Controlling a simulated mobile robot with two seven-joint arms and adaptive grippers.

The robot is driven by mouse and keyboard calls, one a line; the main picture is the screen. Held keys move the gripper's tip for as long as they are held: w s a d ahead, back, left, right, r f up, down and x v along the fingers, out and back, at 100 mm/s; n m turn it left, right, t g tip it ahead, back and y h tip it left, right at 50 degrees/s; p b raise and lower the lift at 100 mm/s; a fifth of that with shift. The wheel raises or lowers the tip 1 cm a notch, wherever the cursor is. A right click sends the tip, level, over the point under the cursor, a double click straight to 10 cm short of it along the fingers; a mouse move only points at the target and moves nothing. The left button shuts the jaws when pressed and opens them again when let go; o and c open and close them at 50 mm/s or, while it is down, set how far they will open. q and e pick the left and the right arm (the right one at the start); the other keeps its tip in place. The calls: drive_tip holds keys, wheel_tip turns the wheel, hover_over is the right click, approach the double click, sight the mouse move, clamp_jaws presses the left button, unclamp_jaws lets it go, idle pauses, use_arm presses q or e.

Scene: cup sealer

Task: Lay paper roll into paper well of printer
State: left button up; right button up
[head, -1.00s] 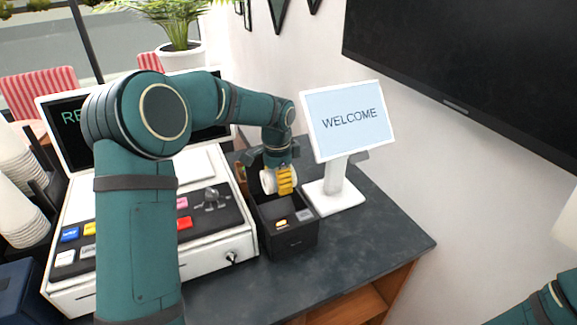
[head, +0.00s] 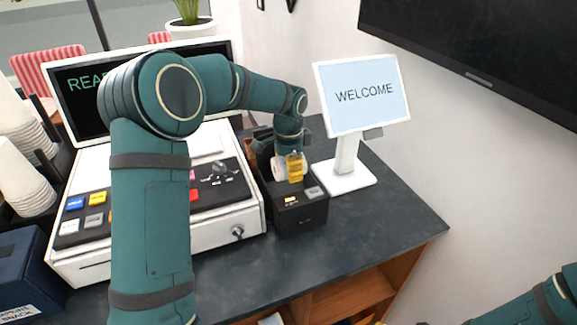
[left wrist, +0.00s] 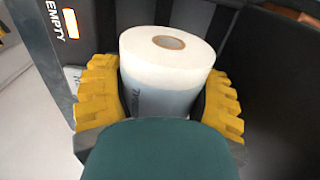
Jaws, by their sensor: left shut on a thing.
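The white paper roll (head: 279,168) is between the yellow fingers of my left gripper (head: 289,168), at the open top of the black printer (head: 300,216). In the left wrist view the roll (left wrist: 165,50) shows its round end and brown core, with a yellow finger pad of my left gripper (left wrist: 160,100) on each side. Dark printer walls (left wrist: 268,50) surround it. Whether the roll touches the well floor is hidden. My right arm shows at the lower right of the head view; only a yellow bit, perhaps its fingertip, shows at the bottom edge.
A white cash register (head: 215,222) stands close to the printer's left. A WELCOME screen (head: 362,95) on a white stand is at its right. An orange light beside the word EMPTY (left wrist: 71,23) shows on the printer. The dark counter (head: 385,225) is clear at the front right.

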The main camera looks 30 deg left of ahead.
sight(289, 184)
use_arm(q)
drive_tip(key=shift+f+b, duration=0.65)
drive_tip(key=shift+f, duration=0.75)
drive_tip(key=shift+f+b, duration=1.25)
drive_tip(key=shift+f, duration=1.1)
drive_tip(key=o, duration=1.3)
drive_tip(key=shift+o, duration=0.2)
drive_tip(key=shift+w+r+p, duration=0.1)
drive_tip(key=shift+r+p, duration=0.4)
drive_tip(key=shift+r, duration=0.1)
drive_tip(key=shift+r+p, duration=2.25)
drive_tip(key=shift+r, duration=0.8)
